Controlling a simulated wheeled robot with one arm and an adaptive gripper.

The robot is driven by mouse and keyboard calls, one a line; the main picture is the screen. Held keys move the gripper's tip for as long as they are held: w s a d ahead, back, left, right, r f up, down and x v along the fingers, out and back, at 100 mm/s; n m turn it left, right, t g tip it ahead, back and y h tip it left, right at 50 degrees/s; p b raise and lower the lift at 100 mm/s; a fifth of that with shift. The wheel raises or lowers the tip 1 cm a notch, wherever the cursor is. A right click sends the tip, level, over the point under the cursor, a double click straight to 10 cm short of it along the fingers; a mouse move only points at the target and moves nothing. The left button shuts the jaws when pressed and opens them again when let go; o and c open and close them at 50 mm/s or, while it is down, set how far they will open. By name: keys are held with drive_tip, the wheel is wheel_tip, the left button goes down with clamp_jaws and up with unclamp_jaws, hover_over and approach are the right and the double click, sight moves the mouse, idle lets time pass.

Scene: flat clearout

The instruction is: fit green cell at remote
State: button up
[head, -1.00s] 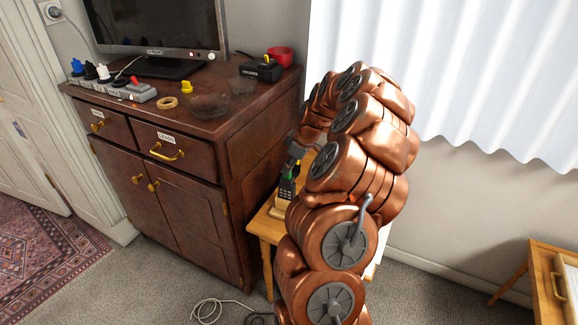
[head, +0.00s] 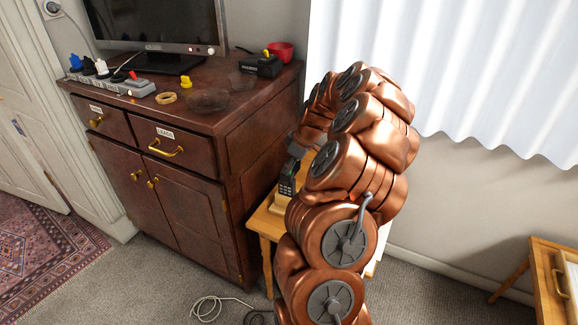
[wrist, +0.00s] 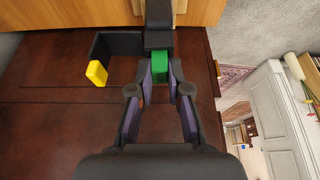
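The green cell (wrist: 161,67) is between my gripper's fingertips (wrist: 161,78) in the wrist view, with a pad against each side. Its far end meets a dark body, the remote (wrist: 158,22); how deep it sits there is hidden. In the head view the dark remote (head: 287,185) stands upright in a wooden holder (head: 282,201) on a small wooden table (head: 262,224). My gripper (head: 295,151) is right above the remote's top, partly behind my copper arm. The cell cannot be made out in the head view.
A dark cabinet (head: 180,215) stands close beside the table. On it are a power strip (head: 115,83), a tape ring (head: 166,98), a yellow piece (head: 186,82), a glass bowl (head: 208,100), a black charger (head: 261,67) and a red cup (head: 281,52). A cable (head: 215,306) lies on the floor.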

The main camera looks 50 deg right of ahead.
drive_tip(key=o, duration=0.5)
drive_tip(key=shift+r, duration=0.1)
drive_tip(key=v, duration=1.1)
drive_tip(key=shift+s+r, duration=0.15)
drive_tip(key=shift+r, duration=0.25)
drive_tip(key=shift+d, duration=0.1)
